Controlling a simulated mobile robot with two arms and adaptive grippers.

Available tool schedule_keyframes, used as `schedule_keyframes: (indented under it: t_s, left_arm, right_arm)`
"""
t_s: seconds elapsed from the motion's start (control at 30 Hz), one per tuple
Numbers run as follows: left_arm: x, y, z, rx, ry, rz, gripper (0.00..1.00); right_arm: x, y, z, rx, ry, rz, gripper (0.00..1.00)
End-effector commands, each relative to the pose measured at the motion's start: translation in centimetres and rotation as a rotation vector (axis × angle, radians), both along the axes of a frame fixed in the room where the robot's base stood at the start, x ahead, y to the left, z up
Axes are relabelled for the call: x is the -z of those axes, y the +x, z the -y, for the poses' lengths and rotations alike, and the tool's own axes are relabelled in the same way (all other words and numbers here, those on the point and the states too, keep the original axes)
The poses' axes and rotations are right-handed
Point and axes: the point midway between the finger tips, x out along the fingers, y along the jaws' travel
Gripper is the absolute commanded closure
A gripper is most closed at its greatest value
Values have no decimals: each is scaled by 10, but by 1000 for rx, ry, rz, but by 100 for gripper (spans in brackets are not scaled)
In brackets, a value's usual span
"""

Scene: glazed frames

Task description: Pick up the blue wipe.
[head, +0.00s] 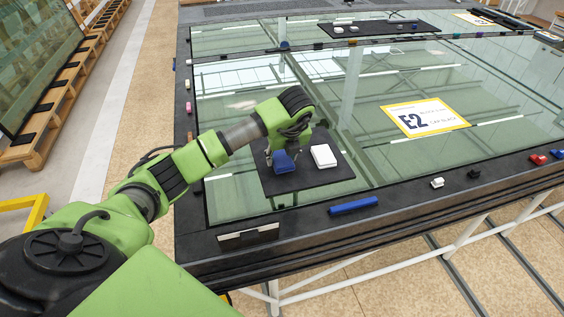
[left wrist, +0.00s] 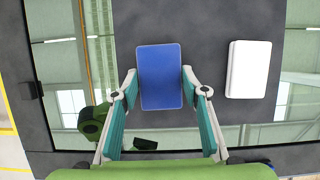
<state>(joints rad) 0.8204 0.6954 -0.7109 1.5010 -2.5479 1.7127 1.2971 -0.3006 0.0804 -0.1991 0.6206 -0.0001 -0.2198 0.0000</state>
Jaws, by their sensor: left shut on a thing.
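The blue wipe (head: 283,163) is a small folded rectangular pad over the dark mat (head: 321,177) on the glass table. My left gripper (head: 282,156) reaches down onto it from above. In the left wrist view the blue wipe (left wrist: 160,76) lies between the two fingertips of my left gripper (left wrist: 159,87), one at each long side, and the gripper is shut on it. I cannot tell whether the wipe touches the mat. My right gripper is not in view.
A white wipe (head: 323,156) lies on the mat just right of the blue one. A long blue bar (head: 353,206) and a small white block (head: 437,183) sit on the table's front rim. The E2 sign (head: 425,117) lies on the glass.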

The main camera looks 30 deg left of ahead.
Motion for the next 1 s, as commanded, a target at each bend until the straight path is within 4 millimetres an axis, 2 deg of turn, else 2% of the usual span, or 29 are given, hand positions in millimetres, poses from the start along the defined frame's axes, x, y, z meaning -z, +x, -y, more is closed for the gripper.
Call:
schedule_keyframes:
  t_s: [0.07,0.17,0.3,0.47,0.7,1.0]
  left_arm:
    - [-13,-4,0,2,2,4,74]
    - [-32,-20,1,4,3,7,74]
    - [-66,-49,3,3,4,10,74]
    - [-89,-85,4,2,8,7,74]
    - [-104,-123,8,2,4,5,74]
    - [-110,-140,11,0,1,2,74]
  right_arm:
    - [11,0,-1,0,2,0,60]
    - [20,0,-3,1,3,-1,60]
    - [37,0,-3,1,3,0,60]
    - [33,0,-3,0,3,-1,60]
    - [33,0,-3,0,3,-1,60]
    - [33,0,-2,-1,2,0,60]
